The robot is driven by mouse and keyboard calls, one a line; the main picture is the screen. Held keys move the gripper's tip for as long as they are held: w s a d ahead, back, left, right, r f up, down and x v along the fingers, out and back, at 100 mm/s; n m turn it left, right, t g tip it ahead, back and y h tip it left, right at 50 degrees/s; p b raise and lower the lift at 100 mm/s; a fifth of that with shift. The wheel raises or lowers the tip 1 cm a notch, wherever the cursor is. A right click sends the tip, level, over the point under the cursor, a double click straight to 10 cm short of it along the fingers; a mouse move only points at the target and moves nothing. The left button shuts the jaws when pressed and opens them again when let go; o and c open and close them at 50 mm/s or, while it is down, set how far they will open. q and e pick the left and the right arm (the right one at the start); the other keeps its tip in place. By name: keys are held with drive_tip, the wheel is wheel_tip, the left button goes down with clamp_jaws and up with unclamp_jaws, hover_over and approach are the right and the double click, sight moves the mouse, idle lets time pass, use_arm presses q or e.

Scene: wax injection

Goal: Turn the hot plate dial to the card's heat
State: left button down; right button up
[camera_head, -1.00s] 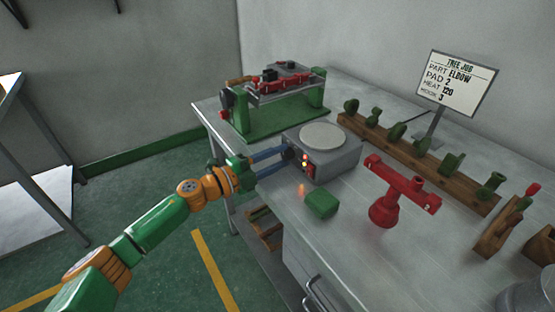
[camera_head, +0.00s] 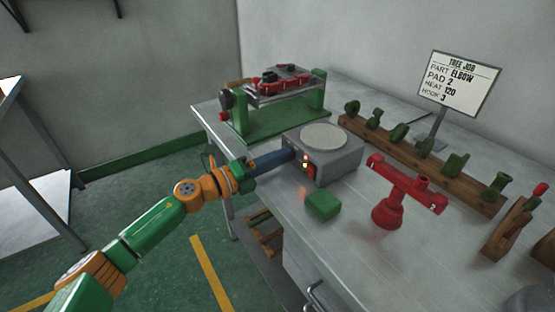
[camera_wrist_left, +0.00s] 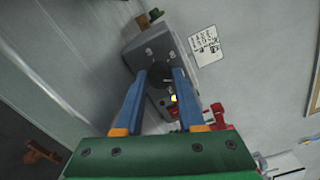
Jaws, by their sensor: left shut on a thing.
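The grey hot plate (camera_head: 338,168) with its pale round top (camera_head: 323,137) stands on the bench. Its dial is on the front face, mostly hidden behind my fingers in the head view. In the left wrist view the dark dial (camera_wrist_left: 160,76) lies between my fingertips. My left gripper (camera_head: 291,154) is shut on the dial, its blue fingers pointing at the front face. The job card (camera_head: 458,84) stands at the back right and reads elbow, pad 2, heat 120, hook 3. My right gripper is not in view.
A green wax block (camera_head: 322,206) lies in front of the hot plate. A red stand (camera_head: 389,212) is to its right. A wooden rack (camera_head: 420,160) with several green parts runs behind. A green-framed machine (camera_head: 275,118) stands at the far left of the bench.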

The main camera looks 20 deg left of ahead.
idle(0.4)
use_arm(q)
drive_tip(key=c, duration=0.5)
unclamp_jaws()
